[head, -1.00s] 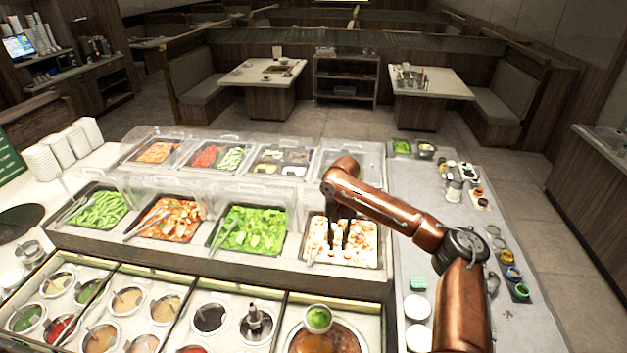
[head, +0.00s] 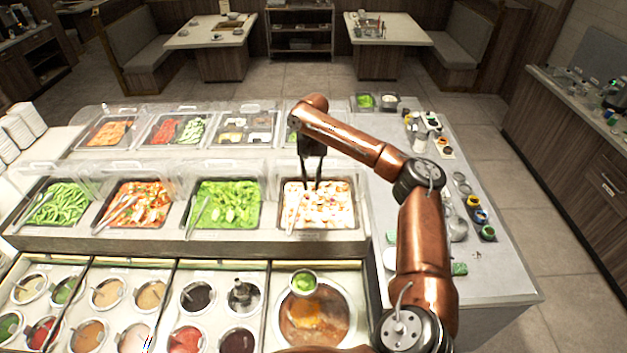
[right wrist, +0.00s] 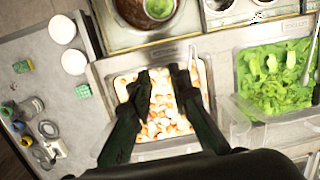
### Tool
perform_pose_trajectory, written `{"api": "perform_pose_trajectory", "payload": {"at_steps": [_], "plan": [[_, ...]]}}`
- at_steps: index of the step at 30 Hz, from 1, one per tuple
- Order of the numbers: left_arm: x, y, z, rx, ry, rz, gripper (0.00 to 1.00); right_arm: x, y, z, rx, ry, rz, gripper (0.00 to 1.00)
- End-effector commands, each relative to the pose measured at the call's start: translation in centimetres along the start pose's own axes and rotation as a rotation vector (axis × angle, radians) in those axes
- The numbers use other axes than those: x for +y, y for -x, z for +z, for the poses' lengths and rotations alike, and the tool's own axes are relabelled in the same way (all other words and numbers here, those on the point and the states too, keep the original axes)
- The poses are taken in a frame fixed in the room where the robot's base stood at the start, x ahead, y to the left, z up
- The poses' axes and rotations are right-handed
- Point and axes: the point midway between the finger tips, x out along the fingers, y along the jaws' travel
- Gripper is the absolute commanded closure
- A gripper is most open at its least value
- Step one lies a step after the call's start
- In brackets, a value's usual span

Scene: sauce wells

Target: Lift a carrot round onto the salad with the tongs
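My right gripper (head: 311,187) hangs fingers down over a tray (head: 284,222) of mixed white and orange-red pieces (head: 325,210). Its two dark fingers are apart, with nothing seen held between them; the right wrist view shows the same gap (right wrist: 164,88) above the pieces (right wrist: 160,118). I cannot single out a carrot round. Metal tongs (head: 294,208) lean in that tray at its left side, apart from the fingers. They also show in the right wrist view (right wrist: 193,66). A tray of green leafy salad (head: 230,202) stands to the left with its own tongs (head: 198,215). My left gripper is out of view.
Trays of green beans (head: 62,200) and red-orange food (head: 143,200) stand further left. Clear covers (head: 230,168) rise behind the front trays. The grey counter (head: 490,265) at right has free room.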

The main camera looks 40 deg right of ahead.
Motion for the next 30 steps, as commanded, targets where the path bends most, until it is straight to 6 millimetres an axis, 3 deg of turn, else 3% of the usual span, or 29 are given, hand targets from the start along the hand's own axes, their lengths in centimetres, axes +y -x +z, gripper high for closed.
{"api": "perform_pose_trajectory", "payload": {"at_steps": [3,5,12,14,17,23,26,30], "plan": [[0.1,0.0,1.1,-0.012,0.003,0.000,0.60,-0.2,-1.4,-0.2,-0.005,0.002,0.001,0.82],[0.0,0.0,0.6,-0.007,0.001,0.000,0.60,-0.1,-1.9,-0.3,-0.005,0.000,0.001,0.82],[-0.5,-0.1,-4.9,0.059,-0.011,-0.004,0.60,0.4,-4.0,-0.4,-0.002,-0.002,-0.001,0.82],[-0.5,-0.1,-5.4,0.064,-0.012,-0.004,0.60,0.3,-4.7,-0.5,-0.003,-0.002,0.000,0.82],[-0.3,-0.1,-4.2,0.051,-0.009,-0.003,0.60,0.1,-5.7,-0.8,-0.004,0.000,0.001,0.82],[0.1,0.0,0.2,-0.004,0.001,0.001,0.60,0.1,-7.5,-1.1,-0.004,-0.002,0.000,0.82],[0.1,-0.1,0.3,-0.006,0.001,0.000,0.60,0.2,-8.2,-1.2,-0.004,-0.003,0.000,0.82],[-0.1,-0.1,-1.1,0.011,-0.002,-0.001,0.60,0.3,-8.8,-1.3,-0.003,-0.002,0.000,0.82]]}}
